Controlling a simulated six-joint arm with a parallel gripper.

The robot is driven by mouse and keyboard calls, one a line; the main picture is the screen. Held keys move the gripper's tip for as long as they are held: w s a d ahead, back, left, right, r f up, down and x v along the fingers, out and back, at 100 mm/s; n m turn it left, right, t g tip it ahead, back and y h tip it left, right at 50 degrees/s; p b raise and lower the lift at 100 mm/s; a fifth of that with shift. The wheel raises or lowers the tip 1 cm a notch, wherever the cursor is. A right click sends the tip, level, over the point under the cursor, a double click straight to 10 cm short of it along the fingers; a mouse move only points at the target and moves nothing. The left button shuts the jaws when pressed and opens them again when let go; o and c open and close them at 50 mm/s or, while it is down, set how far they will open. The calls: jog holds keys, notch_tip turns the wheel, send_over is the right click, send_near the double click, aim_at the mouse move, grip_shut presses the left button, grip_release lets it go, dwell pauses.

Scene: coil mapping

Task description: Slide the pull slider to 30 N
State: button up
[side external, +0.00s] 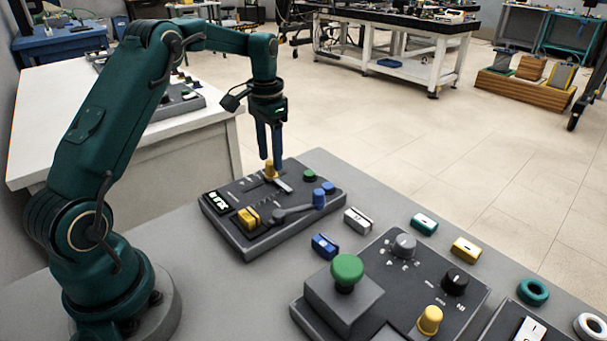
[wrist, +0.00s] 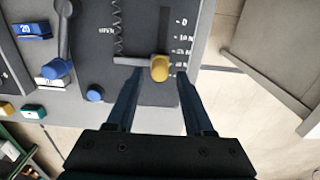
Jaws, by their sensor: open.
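The pull slider's yellow knob (side external: 270,170) stands upright on the dark grey panel (side external: 238,240). In the wrist view the knob (wrist: 160,68) sits at the end of a grey bar (wrist: 130,61), beside a coil spring (wrist: 117,30). The knob is near the lower end of a white-marked scale (wrist: 182,45) that starts at 0; the lower labels are too small to read surely. My gripper (side external: 269,157) points down just above the knob. Its two blue fingers (wrist: 158,78) are open, with the knob ahead and between their tips. I cannot tell whether they touch it.
On the same panel are a grey lever with a blue handle (side external: 319,198), a green button (side external: 309,175), a yellow block (side external: 248,218) and a small display (side external: 213,203). A second panel with a green mushroom knob (side external: 347,270) stands nearer. Several small labelled blocks lie between.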

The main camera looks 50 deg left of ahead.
aim_at(271, 162)
jog(key=shift+r, duration=2.9)
jog(key=shift+w+d+r, duration=0.1)
jog(key=shift+d+r, duration=0.1)
jog(key=shift+r, duration=0.05)
jog(key=s+d+r+m+t, duration=0.2)
jog(key=s+d+r+t, duration=0.2)
jog(key=s+d+r, duration=0.55)
jog(key=s+d+f+n+t, duration=0.1)
jog(key=s+d+f+n, duration=0.1)
jog(key=s+d+f, duration=0.4)
jog(key=s, duration=0.3)
jog(key=shift+s+d+f+t, duration=0.2)
jog(key=shift+s+f+t, duration=0.1)
jog(key=shift+s+f, duration=0.1)
